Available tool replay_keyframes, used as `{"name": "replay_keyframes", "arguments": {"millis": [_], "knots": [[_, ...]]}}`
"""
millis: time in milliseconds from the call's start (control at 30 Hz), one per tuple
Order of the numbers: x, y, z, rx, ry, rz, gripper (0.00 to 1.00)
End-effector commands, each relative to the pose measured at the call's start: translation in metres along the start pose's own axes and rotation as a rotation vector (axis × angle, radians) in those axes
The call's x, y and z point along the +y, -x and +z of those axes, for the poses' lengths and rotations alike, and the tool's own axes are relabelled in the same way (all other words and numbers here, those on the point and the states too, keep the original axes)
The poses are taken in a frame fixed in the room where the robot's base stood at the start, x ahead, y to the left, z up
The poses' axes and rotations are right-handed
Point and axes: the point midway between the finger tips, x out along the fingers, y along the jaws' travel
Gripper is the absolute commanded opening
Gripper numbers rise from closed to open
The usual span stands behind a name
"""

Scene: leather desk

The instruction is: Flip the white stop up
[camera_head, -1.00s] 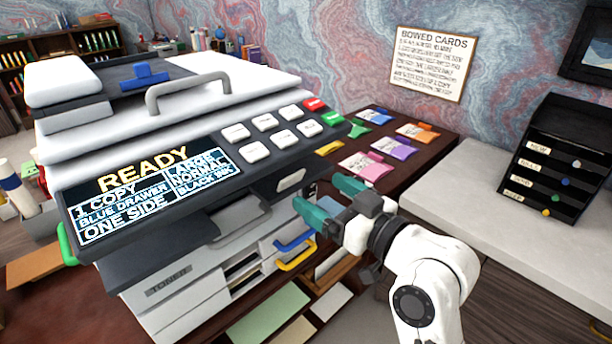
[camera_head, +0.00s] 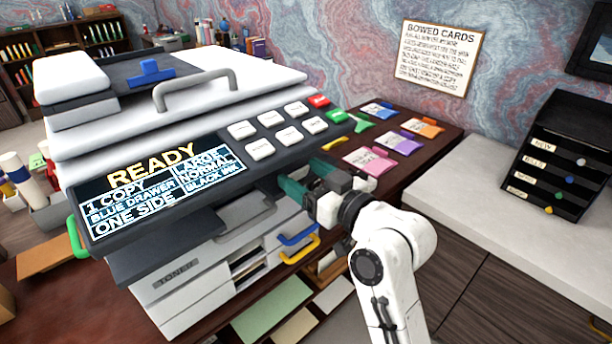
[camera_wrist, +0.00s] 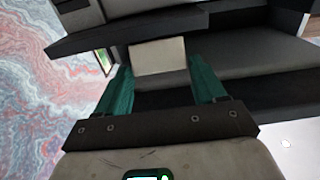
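The white stop (camera_wrist: 158,57) is a small cream-white plate at the dark edge of the copier. In the wrist view it shows ahead, between the tips of my two teal fingers. My gripper (camera_wrist: 160,68) is open, with one finger on each side of the stop. I cannot tell whether either finger touches it. In the head view my gripper (camera_head: 305,178) is under the right front of the copier's panel (camera_head: 262,170), and the stop is hidden there behind the gripper.
The copier (camera_head: 190,295) stands on a dark red desk (camera_head: 425,165). Its screen (camera_head: 160,190) reads READY. Blue and yellow drawer handles (camera_head: 300,248) are below my gripper. Coloured cards (camera_head: 370,160) lie to the right. A pale counter (camera_head: 490,215) holds a black rack (camera_head: 565,155).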

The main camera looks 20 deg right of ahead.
Motion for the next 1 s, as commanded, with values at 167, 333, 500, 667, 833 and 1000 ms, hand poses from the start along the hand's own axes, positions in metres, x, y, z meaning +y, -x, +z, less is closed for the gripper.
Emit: {"name": "replay_keyframes", "arguments": {"millis": [167,333,500,667,833,1000], "knots": [[0.000,0.000,0.000,0.000,0.000,0.000,0.52],[0.000,0.000,0.000,0.000,0.000,0.000,0.36],[0.000,0.000,-0.003,-0.009,0.000,0.000,0.33],[0.000,-0.003,-0.009,-0.065,0.000,0.000,0.33],[0.000,-0.006,-0.011,-0.144,0.001,-0.001,0.33],[0.000,-0.009,-0.013,-0.222,0.000,-0.001,0.33]]}}
